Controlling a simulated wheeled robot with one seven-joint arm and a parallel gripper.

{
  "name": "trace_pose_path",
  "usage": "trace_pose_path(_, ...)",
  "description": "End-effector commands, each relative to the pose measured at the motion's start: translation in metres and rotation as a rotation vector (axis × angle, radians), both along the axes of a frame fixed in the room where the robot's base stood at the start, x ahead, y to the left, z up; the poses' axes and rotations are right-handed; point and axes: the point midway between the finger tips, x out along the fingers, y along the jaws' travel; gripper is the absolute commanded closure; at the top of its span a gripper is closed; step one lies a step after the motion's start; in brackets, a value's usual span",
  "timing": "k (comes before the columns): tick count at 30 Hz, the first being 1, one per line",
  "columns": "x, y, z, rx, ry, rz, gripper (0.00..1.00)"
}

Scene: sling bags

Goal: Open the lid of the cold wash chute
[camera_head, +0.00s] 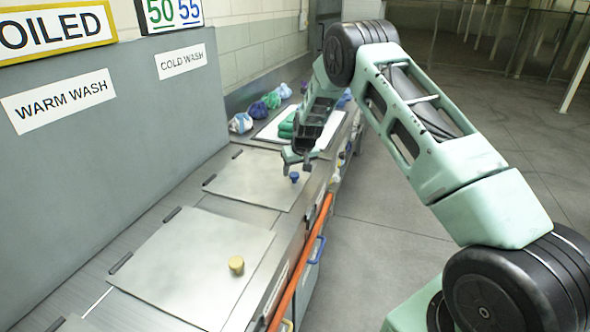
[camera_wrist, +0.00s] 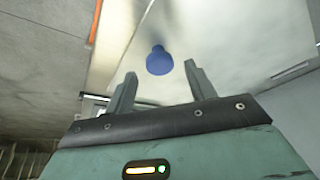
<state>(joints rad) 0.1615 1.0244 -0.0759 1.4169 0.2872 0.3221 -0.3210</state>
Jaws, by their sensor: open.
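The cold wash lid (camera_head: 254,181) is a flat metal plate lying shut on the counter, below the sign "COLD WASH" (camera_head: 181,61). A blue knob (camera_head: 294,176) stands near its right edge. My gripper (camera_head: 299,160) is just above and beyond the knob in the head view. In the wrist view the blue knob (camera_wrist: 159,61) lies ahead of the two open fingers (camera_wrist: 156,85), roughly in line with the gap between them. Nothing is between the fingers, and I cannot tell the exact distance to the knob. The lid (camera_wrist: 215,45) also shows there.
A nearer lid (camera_head: 195,265) with a yellow knob (camera_head: 236,265) lies flat under the sign "WARM WASH" (camera_head: 59,101). Several coloured bags (camera_head: 256,111) sit at the counter's back. An orange rail (camera_head: 300,262) runs along the front edge. The floor (camera_head: 385,235) to the right is clear.

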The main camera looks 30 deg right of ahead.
Motion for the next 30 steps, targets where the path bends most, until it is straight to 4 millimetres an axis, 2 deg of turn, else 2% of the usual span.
trace_pose_path(6, 0.007, -0.001, -0.017, 0.000, -0.001, -0.001, 0.45)
trace_pose_path(16, 0.009, -0.001, -0.020, 0.000, -0.002, 0.000, 0.45)
trace_pose_path(17, 0.009, -0.001, -0.020, 0.000, -0.002, -0.001, 0.48)
trace_pose_path(21, 0.009, -0.001, -0.020, 0.000, -0.001, 0.000, 0.87)
trace_pose_path(23, 0.009, -0.001, -0.020, 0.000, -0.001, 0.000, 1.00)
trace_pose_path(30, 0.009, 0.004, -0.015, -0.007, 0.008, 0.002, 1.00)
